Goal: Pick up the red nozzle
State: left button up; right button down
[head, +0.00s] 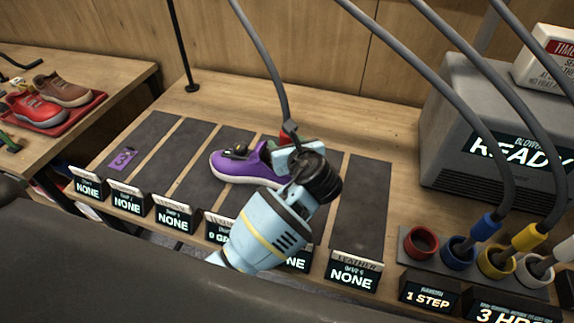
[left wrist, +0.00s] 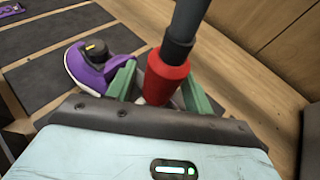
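My left gripper (head: 290,148) is over the mats, just right of the purple sneaker (head: 240,163). In the left wrist view its green fingers (left wrist: 160,88) stand on both sides of the red nozzle (left wrist: 168,72), which is at the end of a dark hose. The gripper is shut on the nozzle, clear of its holder. In the head view only a bit of the red nozzle (head: 286,139) shows behind the gripper; its tip is hidden. The red-ringed holder (head: 421,243) at the right is empty. My right gripper is not in view.
Blue (head: 486,227) and yellow (head: 529,238) nozzles stand in the holder row at the right. A grey blower (head: 480,130) reads READY. Small signs line the mats' front edge. A side table at the left holds shoes on a red tray (head: 75,118).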

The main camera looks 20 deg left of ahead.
pick_arm(q)
grip_shut()
